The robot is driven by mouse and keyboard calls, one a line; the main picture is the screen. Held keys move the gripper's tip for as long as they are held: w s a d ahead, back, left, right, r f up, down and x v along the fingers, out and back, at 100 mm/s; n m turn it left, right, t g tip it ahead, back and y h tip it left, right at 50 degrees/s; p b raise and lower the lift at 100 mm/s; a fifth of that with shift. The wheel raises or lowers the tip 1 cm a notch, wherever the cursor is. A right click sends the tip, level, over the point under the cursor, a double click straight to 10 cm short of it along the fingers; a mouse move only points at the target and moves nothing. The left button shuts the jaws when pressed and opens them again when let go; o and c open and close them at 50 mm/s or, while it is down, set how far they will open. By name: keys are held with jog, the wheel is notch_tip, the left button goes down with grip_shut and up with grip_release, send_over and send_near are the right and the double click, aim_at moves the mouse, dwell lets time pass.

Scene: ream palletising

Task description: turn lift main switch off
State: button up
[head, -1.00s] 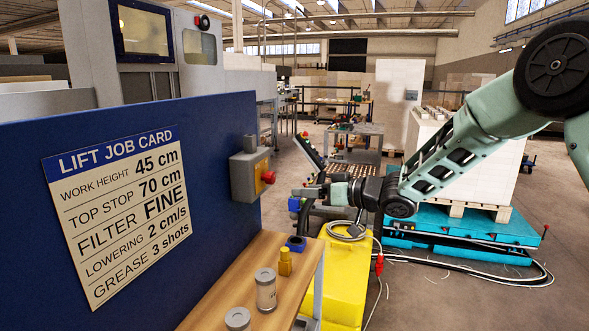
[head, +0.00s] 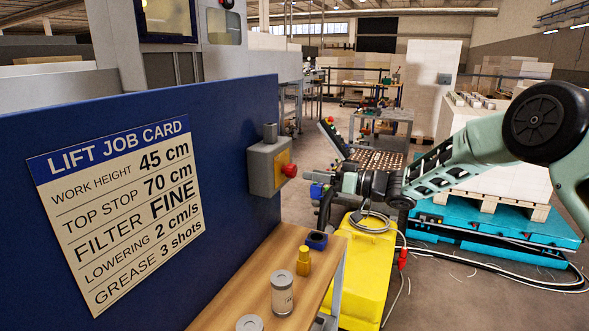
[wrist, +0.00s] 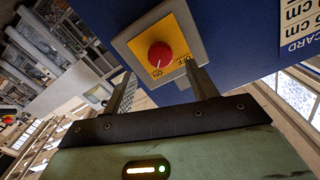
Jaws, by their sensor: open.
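The main switch is a grey box (head: 263,172) with a yellow plate and a red knob (head: 290,170), mounted at the right end of the blue panel. In the wrist view the red knob (wrist: 160,54) sits on the yellow plate (wrist: 172,36), with ON printed below it and OFF to its lower right. My gripper (head: 318,180) is just right of the switch in the head view. In the wrist view my gripper (wrist: 160,74) is open, with its two fingers apart on either side below the knob. The fingers look empty; whether they touch the switch I cannot tell.
The blue panel (head: 235,130) carries a lift job card (head: 120,210).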

aim_at(295, 172)
jog(key=p+x, duration=0.1)
jog(key=x, duration=0.6)
jog(key=c, duration=1)
